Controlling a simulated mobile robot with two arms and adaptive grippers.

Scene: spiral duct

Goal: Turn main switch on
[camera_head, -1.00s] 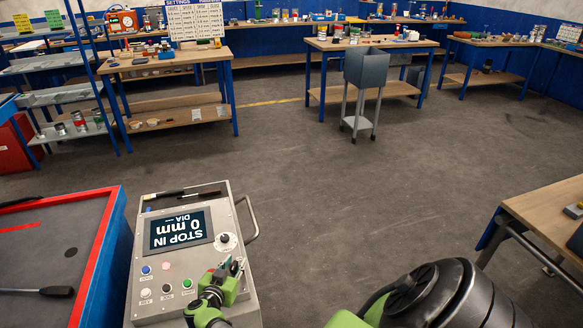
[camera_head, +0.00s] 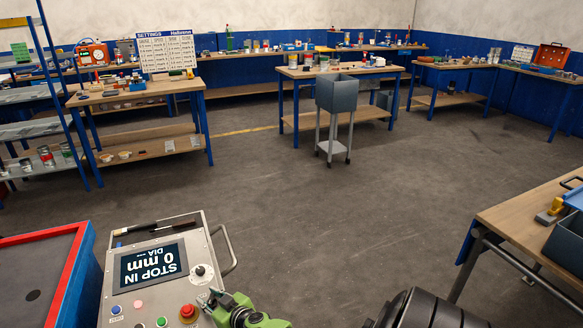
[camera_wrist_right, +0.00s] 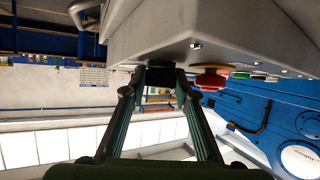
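The grey control panel (camera_head: 175,240) stands at the lower left of the head view. My right gripper (camera_head: 213,299) is beside the red button, at the panel's right edge. Contact with the knob cannot be judged. My left gripper is out of view.
Several small buttons (camera_head: 138,304) lie left of the red one. A metal handle (camera_head: 225,250) sticks out on the panel's right. A red-edged blue table (camera_head: 76,270) stands at left, and a wooden workbench (camera_head: 530,225) at right. The floor (camera_head: 330,210) between is clear.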

